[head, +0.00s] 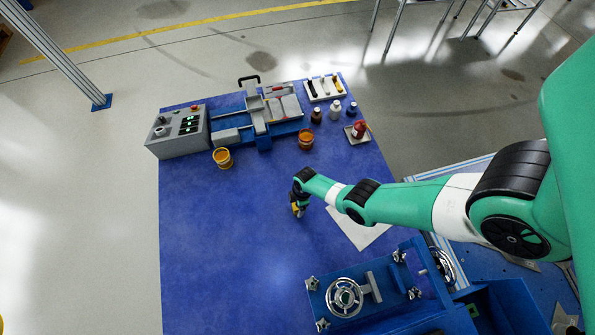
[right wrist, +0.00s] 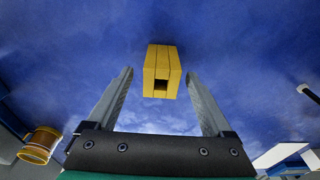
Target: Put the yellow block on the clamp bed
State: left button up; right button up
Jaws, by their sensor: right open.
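The yellow block (right wrist: 163,62) lies on the blue table top and shows a dark square opening in its near end. In the head view only a small bit of yellow (head: 296,208) shows under my right gripper (head: 299,212). In the right wrist view my right gripper (right wrist: 160,74) is open, with one finger on each side of the block's near end and a gap on both sides. A blue fixture (head: 375,285) with a handwheel and corner knobs is at the lower right; a grey and blue clamping device (head: 262,115) is at the back. I cannot tell which carries the clamp bed.
A grey control box (head: 178,131), an orange-yellow cup (head: 222,158), an amber jar (head: 306,139), small bottles (head: 335,110) and a white tray (head: 324,88) stand along the back. A pale sheet (head: 355,230) lies beneath my right arm. The table's left and middle are clear.

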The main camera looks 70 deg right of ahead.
notch_tip(320, 180, down, 4)
jog(key=shift+a+r+b, duration=0.1)
jog(key=shift+r+b, duration=0.15)
jog(key=shift+b, duration=0.7)
pick_arm(q)
notch_tip(320, 180, down, 3)
jog(key=shift+r, duration=0.1)
pick_arm(e)
jog(key=shift+w+r, duration=0.1)
jog(key=shift+r, duration=0.05)
jog(key=shift+c, duration=0.2)
grip_shut()
